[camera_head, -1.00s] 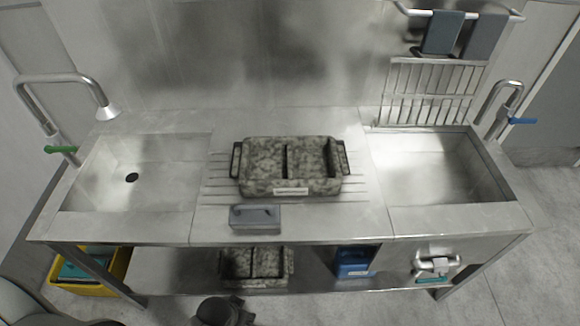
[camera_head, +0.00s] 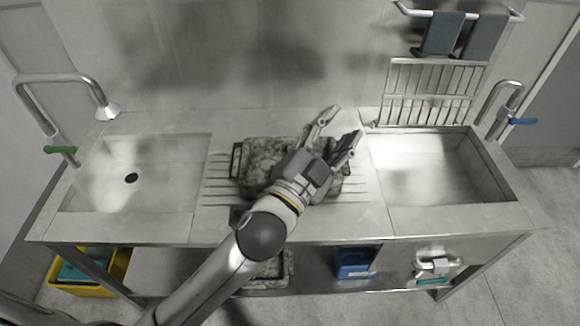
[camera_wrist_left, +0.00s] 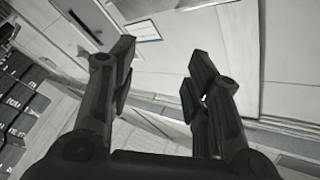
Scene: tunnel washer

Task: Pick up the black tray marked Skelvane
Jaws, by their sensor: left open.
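A speckled dark grey tray (camera_head: 262,160) with two compartments sits on the ribbed middle of the steel counter. Its label is hidden now behind my arm, so I cannot read a name. A similar tray (camera_head: 288,264) stands on the shelf below, mostly hidden by my arm. My left gripper (camera_head: 344,125) is open and empty, above the counter tray's right part, fingers toward the back right. In the left wrist view its open fingers (camera_wrist_left: 160,58) face walls and floor, with no tray between them. My right gripper is not in view.
Sinks lie left (camera_head: 135,185) and right (camera_head: 435,175), with taps (camera_head: 65,78) beside them. A rack (camera_head: 430,92) leans at the back wall. A small grey box (camera_head: 238,214) is partly hidden at the counter front. A blue container (camera_head: 355,262) stands on the shelf.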

